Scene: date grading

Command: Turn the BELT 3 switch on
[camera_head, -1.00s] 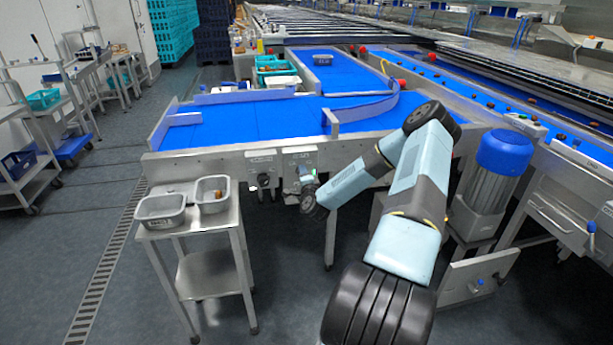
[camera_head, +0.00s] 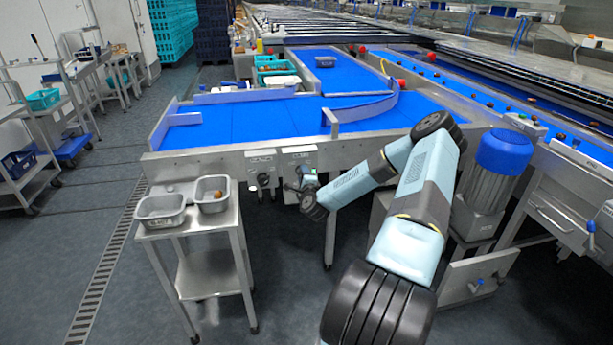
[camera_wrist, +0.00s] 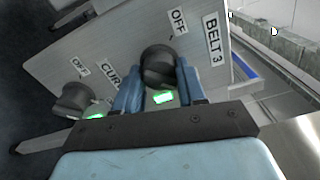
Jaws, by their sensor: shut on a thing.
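The BELT 3 switch (camera_wrist: 158,62) is a round black knob on a light grey panel in the wrist view. The BELT 3 label (camera_wrist: 214,40) and an OFF mark (camera_wrist: 178,22) are beside it. My gripper (camera_wrist: 160,76) is shut on the knob, with one blue finger on each side. A green light (camera_wrist: 163,97) glows between the fingers, by the knob. The knob's exact pointing direction is unclear. In the head view my gripper (camera_head: 306,178) is at the belt's front panel (camera_head: 299,153), and my wrist hides the switch.
A second black knob (camera_wrist: 75,98) with its own OFF mark and a partly hidden label sits left of the gripper, near another green light (camera_wrist: 95,116). In the head view, a steel stand (camera_head: 205,235) with two grey tubs is left of the arm. A blue-topped motor (camera_head: 505,150) stands right.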

